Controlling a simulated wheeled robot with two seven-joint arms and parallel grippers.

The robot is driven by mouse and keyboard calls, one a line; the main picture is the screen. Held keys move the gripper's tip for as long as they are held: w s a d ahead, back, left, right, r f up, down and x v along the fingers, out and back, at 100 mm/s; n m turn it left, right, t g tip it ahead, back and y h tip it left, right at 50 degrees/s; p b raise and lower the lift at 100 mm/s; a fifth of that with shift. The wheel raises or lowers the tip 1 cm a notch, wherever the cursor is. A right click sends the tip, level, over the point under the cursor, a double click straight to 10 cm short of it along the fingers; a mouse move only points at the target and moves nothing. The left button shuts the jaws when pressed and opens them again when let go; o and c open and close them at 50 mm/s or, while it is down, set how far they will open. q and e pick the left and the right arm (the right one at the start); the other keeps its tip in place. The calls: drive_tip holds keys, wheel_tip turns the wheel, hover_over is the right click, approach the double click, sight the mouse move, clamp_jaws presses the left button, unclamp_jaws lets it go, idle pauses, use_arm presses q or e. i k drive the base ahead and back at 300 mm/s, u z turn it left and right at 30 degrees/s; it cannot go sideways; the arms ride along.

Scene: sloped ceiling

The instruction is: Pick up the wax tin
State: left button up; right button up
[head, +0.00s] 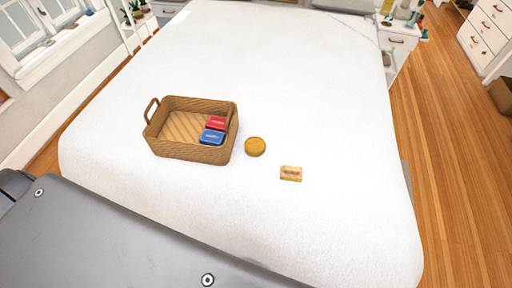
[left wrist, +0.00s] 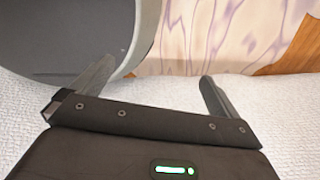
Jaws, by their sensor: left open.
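A round golden-yellow tin (head: 255,146), which looks like the wax tin, lies flat on the white bed (head: 330,235) in the head view, just right of a wicker basket (head: 165,145). It does not touch the basket. My left gripper (left wrist: 155,87) shows in the left wrist view with its two fingers spread wide and nothing between them. It is not in the head view, and the tin is not in the left wrist view. My right gripper is in neither view.
The basket holds a red packet (head: 216,123) and a blue packet (head: 212,137). A small yellowish box (head: 291,173) lies right of the tin and nearer me. The bed is otherwise clear around them. A white nightstand (head: 397,45) stands at the back right.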

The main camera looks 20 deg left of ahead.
sight(255, 146)
drive_tip(key=k, duration=1.3)
drive_tip(key=z, duration=0.7)
drive_tip(key=i, duration=1.45)
drive_tip(key=u, duration=0.7)
